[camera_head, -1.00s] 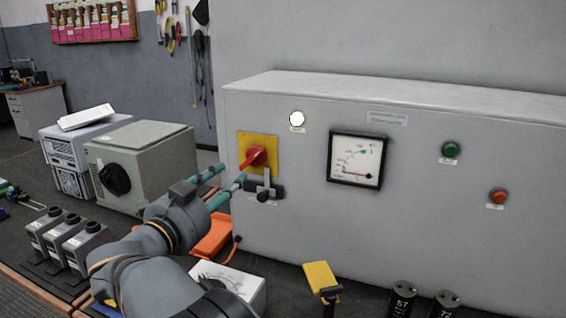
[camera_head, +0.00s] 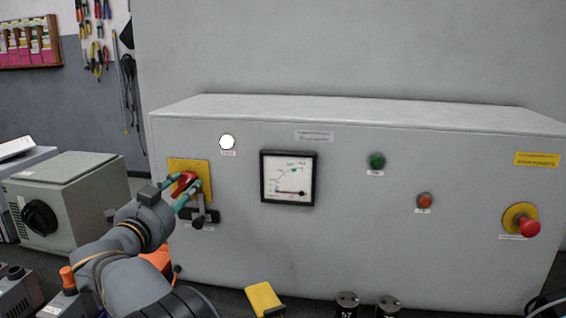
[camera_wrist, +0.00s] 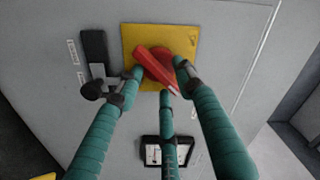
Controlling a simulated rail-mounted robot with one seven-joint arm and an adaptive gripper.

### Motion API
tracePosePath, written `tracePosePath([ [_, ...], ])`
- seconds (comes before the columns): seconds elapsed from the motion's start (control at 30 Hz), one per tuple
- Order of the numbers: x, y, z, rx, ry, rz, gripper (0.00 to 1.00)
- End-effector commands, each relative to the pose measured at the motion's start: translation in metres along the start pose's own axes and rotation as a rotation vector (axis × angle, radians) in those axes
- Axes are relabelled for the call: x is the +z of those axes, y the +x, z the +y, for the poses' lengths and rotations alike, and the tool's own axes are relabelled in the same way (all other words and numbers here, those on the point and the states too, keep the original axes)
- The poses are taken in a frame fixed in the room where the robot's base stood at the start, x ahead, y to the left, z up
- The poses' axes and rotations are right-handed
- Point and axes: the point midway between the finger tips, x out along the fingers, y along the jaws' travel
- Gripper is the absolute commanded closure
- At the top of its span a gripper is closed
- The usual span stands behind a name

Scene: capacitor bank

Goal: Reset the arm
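The red rotary handle (camera_wrist: 157,70) sits on a yellow square plate (camera_wrist: 187,41) on the grey cabinet's front. The handle is tilted, and in the head view the same red handle (camera_head: 184,184) is partly covered by my fingers. My gripper (camera_wrist: 160,74) has teal fingers at the handle: one tip on its left, one on its right, one below its lower end. The head view shows my gripper (camera_head: 185,186) at the plate. I cannot tell whether the fingertips touch the handle. A black latch (camera_wrist: 97,66) is beside the plate.
A yellow-handled object (camera_head: 264,299) and black cylinders (camera_head: 347,305) stand below. A grey box (camera_head: 68,200) is at left.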

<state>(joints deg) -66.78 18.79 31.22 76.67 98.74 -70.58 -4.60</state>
Motion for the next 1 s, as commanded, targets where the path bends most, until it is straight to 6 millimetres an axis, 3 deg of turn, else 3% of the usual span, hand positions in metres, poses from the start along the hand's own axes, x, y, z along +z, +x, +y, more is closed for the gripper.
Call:
tracePosePath([
  [0.17, 0.000, -0.002, 0.000, 0.000, 0.001, 0.000, 0.64],
  [0.37, 0.001, -0.020, -0.001, -0.001, 0.013, -0.002, 0.64],
  [0.87, 0.000, -0.126, -0.001, -0.002, 0.014, -0.002, 0.64],
  [0.9, -0.002, -0.107, 0.003, 0.007, 0.014, 0.006, 0.64],
  [1.0, -0.002, -0.085, 0.002, 0.005, 0.015, 0.005, 0.64],
])
